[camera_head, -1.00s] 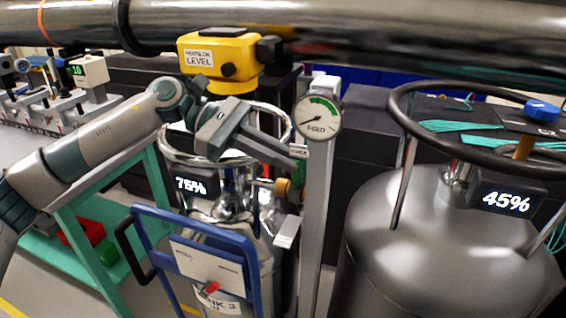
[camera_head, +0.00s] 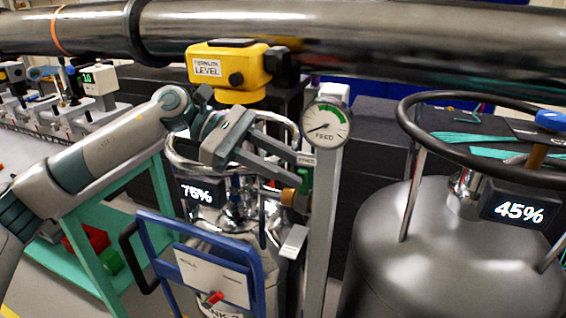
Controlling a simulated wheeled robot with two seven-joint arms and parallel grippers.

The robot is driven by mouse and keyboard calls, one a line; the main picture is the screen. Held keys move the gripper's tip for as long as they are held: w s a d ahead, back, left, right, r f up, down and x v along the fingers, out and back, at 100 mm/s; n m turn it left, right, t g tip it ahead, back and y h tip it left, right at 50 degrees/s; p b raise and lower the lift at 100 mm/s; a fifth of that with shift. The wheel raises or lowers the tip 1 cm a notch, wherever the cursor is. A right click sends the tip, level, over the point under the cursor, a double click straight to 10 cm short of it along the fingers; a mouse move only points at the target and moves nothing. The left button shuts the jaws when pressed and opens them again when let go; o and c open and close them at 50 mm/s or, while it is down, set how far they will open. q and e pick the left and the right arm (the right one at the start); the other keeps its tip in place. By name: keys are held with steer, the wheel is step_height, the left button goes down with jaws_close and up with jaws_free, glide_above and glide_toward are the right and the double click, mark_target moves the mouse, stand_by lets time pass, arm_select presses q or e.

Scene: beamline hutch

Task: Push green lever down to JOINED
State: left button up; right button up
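A small green piece (camera_head: 304,180), which looks like the lever, shows at the grey post beside the fingertips of my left gripper (camera_head: 297,170). A small label just above it appears to read FREE (camera_head: 307,160). My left gripper reaches in from the left, its two fingers apart and pointing right at the post. I cannot tell whether they touch the green piece, as the fingers partly cover it. A brass-coloured knob (camera_head: 288,197) sits just below the fingertips. A pale plate (camera_head: 293,241) sits lower beside the post; its text is unreadable. My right gripper is not in view.
A FEED gauge (camera_head: 327,123) tops the post. A yellow level instrument (camera_head: 228,69) and a large steel pipe (camera_head: 400,40) hang above. A tank with a 75% display (camera_head: 197,193) stands behind a blue frame (camera_head: 257,285). A grey tank (camera_head: 450,250) reading 45% stands right.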

arm_select(q)
steer(key=shift+a, duration=0.1)
